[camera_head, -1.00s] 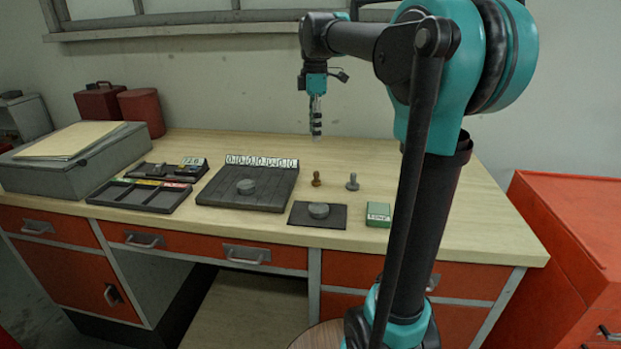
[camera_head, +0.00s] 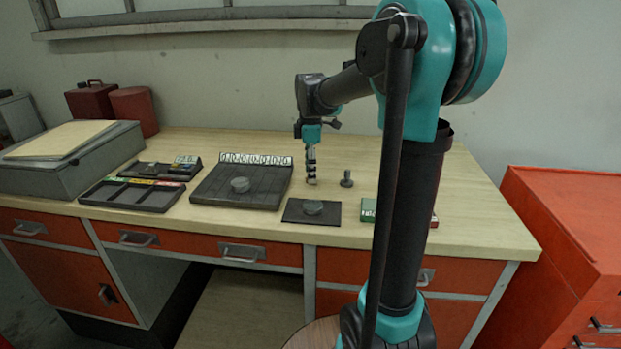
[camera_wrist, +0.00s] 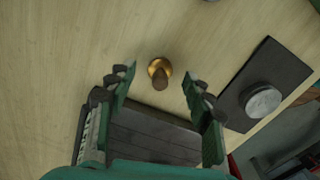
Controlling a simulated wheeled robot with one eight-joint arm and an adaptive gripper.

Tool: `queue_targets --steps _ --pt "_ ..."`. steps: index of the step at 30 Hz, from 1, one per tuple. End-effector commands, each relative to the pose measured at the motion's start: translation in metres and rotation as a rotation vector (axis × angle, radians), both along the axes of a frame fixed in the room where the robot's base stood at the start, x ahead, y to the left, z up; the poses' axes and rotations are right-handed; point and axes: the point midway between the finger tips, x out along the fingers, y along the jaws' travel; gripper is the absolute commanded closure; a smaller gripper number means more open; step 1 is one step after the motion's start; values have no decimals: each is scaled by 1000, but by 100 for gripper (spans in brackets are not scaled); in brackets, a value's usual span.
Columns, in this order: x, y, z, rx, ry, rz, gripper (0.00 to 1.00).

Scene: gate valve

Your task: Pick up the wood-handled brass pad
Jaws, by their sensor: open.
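The wood-handled brass pad (camera_wrist: 158,70) shows in the wrist view as a round brass base with a brown wooden handle. It stands on the bare wooden bench (camera_head: 400,228). My gripper (camera_wrist: 158,82) is open, with one finger on each side of the pad in the wrist view, and the pad sits near the fingertips. No contact shows. In the head view my gripper (camera_head: 311,168) points down at the pad's place and hides it.
A grey knobbed piece (camera_head: 347,179) stands just right of my gripper. In front lies a dark mat (camera_head: 291,212) with a grey disc (camera_head: 313,207). A dark slotted board (camera_head: 218,186) with another disc is left. A green box (camera_head: 368,209) is partly behind my arm.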

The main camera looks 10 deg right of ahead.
Motion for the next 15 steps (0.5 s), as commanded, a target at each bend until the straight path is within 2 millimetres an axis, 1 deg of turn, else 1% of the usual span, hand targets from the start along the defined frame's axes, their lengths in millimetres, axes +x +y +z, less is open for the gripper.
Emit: queue_targets --steps 3,10,11,15 --pt "0 0 -9 0 0 0 49" --pt "0 0 -10 0 0 0 49" --pt "0 0 -10 0 0 0 51" --pt "0 0 -10 0 0 0 68"
